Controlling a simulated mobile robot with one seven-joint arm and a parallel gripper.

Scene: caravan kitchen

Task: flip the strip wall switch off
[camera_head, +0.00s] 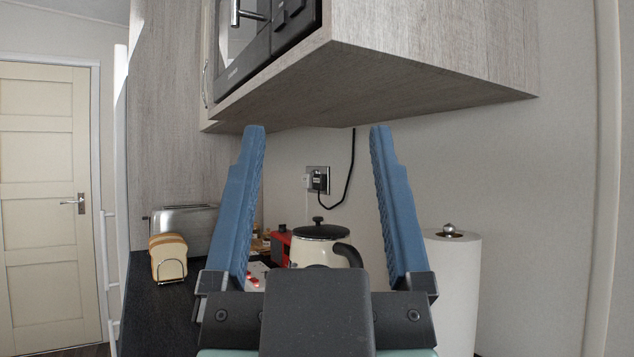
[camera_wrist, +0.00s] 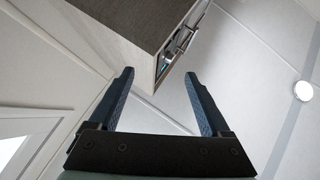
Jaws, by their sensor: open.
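My gripper (camera_head: 317,128) is open and empty, its two blue fingers pointing up in front of the wall cabinet's underside. It also shows open in the wrist view (camera_wrist: 159,73). A wall socket (camera_head: 318,181) with a black plug and cable is on the back wall, seen between the fingers and farther away. A white piece with small red spots (camera_head: 253,281), possibly a strip with lit switches, shows low beside the left finger. It is partly hidden by my gripper, and I cannot make out a switch lever. The wrist view shows neither.
A wall cabinet (camera_head: 400,75) with a dark appliance hangs overhead. A cream kettle (camera_head: 312,250) stands below the socket, with a red object (camera_head: 281,246) beside it. A paper roll (camera_head: 455,290) stands right; a toaster (camera_head: 185,222) and bread-shaped object (camera_head: 168,258) stand left.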

